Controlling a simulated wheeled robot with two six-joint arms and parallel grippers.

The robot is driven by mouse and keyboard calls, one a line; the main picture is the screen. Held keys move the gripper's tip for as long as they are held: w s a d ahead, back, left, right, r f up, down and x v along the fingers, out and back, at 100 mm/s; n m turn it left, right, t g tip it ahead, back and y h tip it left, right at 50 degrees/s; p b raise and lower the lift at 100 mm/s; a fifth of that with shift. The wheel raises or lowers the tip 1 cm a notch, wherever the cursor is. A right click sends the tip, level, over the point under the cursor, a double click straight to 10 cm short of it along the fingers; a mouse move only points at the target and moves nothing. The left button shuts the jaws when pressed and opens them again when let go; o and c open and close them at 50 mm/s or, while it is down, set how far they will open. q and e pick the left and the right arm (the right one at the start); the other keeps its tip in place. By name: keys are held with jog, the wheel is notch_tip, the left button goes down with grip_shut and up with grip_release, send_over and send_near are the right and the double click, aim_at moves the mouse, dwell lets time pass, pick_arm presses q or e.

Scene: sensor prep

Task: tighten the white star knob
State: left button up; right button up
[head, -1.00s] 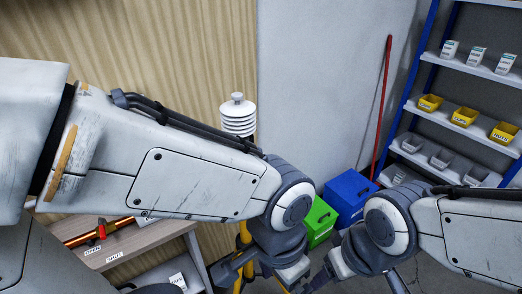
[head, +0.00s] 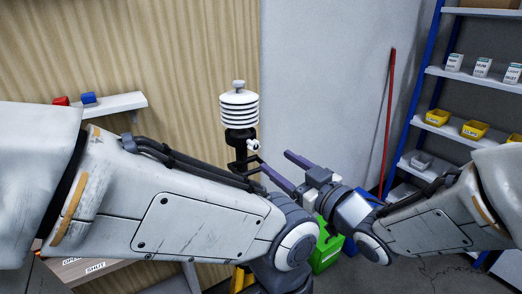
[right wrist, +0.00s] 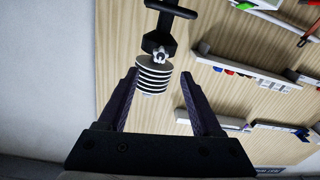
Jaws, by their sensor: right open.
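The white star knob (head: 253,145) is on the right side of the black clamp (head: 240,139), just under the white ribbed sensor shield (head: 238,108), which stands upright. My right gripper (head: 276,162) is open and empty, to the right of the knob and a little below it, its fingers pointing toward it. In the right wrist view, the knob (right wrist: 160,54) shows beyond the fingertips, between their lines, with the shield next to it. The fingers are apart from it. My left arm crosses the lower left of the head view; its gripper is out of sight.
A wall shelf (head: 120,103) with red and blue items is at left. A green bin (head: 327,248) stands on the floor behind my right gripper. A red pole (head: 388,125) leans on the wall, beside shelving with yellow bins (head: 437,117).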

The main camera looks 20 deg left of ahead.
aim_at(256, 146)
jog(key=p+x, duration=0.1)
jog(key=x, duration=0.6)
jog(key=shift+w+a+p, duration=0.1)
jog(key=shift+a+p, duration=0.15)
jog(key=shift+p, duration=0.15)
jog(key=shift+w+a, duration=0.4)
jog(key=shift+a, duration=0.1)
grip_shut()
